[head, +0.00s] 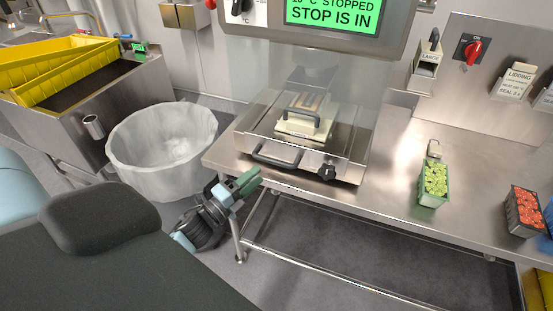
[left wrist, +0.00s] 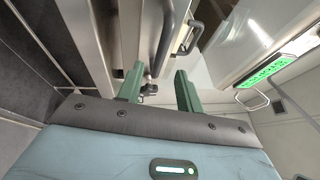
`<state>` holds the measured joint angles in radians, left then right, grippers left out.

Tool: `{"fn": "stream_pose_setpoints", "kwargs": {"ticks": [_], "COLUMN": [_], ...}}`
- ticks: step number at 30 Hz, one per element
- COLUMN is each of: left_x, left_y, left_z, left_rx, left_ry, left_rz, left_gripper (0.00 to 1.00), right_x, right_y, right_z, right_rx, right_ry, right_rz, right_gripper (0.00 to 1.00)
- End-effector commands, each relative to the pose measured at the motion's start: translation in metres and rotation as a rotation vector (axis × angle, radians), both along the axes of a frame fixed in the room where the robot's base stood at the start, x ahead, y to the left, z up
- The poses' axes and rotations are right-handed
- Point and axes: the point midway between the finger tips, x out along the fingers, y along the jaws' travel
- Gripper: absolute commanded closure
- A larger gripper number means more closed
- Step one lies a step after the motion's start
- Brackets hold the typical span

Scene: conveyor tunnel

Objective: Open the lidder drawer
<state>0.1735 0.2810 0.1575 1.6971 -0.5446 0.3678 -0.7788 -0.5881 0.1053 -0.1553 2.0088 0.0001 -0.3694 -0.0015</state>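The lidder (head: 318,110) stands on the steel bench, with its drawer (head: 345,172) low at the front. The drawer has a dark bar handle (head: 275,157) at its left and a black knob (head: 326,171) at its right. The drawer looks pushed in. My left gripper (head: 250,181) is in front of and below the handle, off the bench's front edge, apart from it. In the left wrist view my left gripper (left wrist: 158,86) has its two green fingers spread with nothing held. A grey handle-like bar shows beyond them. My right gripper is not in view.
A steel bench (head: 400,190) carries a green-filled punnet (head: 433,183) and a red-filled punnet (head: 524,210) at the right. A lined white bin (head: 160,150) stands left of the bench. The lidder's screen (head: 332,14) reads stopped, stop is in.

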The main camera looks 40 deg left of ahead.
Motion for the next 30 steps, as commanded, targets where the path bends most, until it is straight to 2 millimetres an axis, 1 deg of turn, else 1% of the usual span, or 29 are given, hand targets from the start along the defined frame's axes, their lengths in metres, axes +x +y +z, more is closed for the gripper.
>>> {"fn": "stream_pose_setpoints", "kwargs": {"ticks": [5, 8, 15, 21, 25, 30], "left_x": [0.002, 0.011, 0.046, 0.068, 0.075, 0.076], "left_y": [0.000, -0.002, -0.007, -0.011, -0.013, -0.013], "left_z": [0.001, 0.004, 0.011, 0.013, 0.014, 0.013], "left_rx": [0.001, 0.000, 0.000, -0.001, -0.002, -0.002], "left_ry": [-0.001, -0.003, -0.003, -0.001, 0.000, 0.001], "left_rz": [0.000, 0.000, 0.000, 0.000, 0.000, 0.000], "left_gripper": [0.64, 0.64, 0.64, 0.64, 0.64, 0.64], "right_x": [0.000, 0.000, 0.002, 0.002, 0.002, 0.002], "right_y": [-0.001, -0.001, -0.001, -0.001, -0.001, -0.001], "right_z": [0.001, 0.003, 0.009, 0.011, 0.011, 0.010], "right_rx": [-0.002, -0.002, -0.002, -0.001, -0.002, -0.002], "right_ry": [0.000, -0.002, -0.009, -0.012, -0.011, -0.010], "right_rz": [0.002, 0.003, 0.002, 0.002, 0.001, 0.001], "right_gripper": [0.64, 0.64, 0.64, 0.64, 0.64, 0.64]}}
